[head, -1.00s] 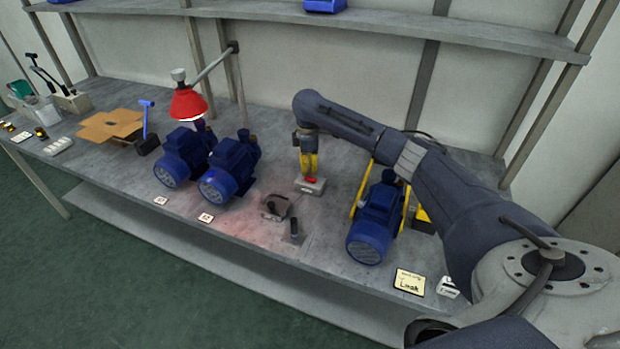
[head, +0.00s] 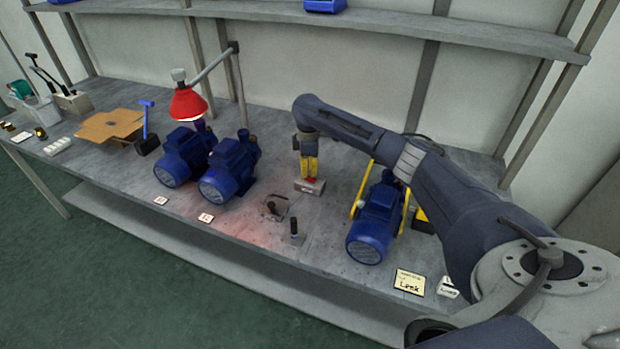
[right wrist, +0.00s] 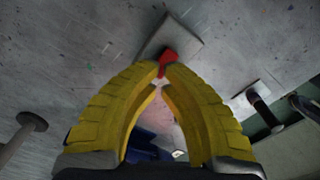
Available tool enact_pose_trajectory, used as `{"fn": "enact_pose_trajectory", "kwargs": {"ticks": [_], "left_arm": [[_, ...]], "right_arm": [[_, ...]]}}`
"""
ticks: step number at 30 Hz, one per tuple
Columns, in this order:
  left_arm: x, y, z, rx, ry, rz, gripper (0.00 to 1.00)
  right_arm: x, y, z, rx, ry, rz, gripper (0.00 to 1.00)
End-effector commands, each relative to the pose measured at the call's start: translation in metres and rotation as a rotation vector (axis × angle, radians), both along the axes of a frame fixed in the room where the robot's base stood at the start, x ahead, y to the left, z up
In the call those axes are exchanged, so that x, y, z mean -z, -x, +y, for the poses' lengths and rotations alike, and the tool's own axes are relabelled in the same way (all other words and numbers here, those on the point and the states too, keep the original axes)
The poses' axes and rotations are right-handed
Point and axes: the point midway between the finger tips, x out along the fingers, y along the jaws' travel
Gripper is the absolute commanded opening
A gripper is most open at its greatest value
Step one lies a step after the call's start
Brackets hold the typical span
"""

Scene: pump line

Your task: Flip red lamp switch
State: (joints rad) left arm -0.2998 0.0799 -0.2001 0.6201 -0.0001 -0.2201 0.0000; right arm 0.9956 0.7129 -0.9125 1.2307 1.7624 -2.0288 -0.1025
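The red lamp switch (right wrist: 168,56) is a small red lever on a grey box (head: 317,188) standing on the bench. My right gripper (head: 308,180) points down at the box. In the right wrist view its yellow fingers (right wrist: 163,72) come together at the tips, with the red lever between them. The fingertips hide part of the lever in the head view. The red lamp (head: 188,103) hangs from a jointed arm above the blue motors, its underside bright. My left gripper is not in view.
Two blue motors (head: 228,175) stand left of the box, another blue motor (head: 372,230) to its right. A small plate with a dark lever (head: 272,208) and a black-knobbed post (head: 294,228) stand in front. An open cardboard box (head: 110,125) lies at left.

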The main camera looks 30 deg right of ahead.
Motion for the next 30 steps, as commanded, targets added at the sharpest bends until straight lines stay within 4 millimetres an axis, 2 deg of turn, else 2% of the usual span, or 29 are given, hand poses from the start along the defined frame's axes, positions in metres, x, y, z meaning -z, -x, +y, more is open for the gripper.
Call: {"fn": "enact_pose_trajectory", "kwargs": {"ticks": [30], "left_arm": [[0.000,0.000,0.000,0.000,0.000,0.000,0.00]], "right_arm": [[0.013,0.000,0.000,0.000,-0.001,0.000,0.00]]}}
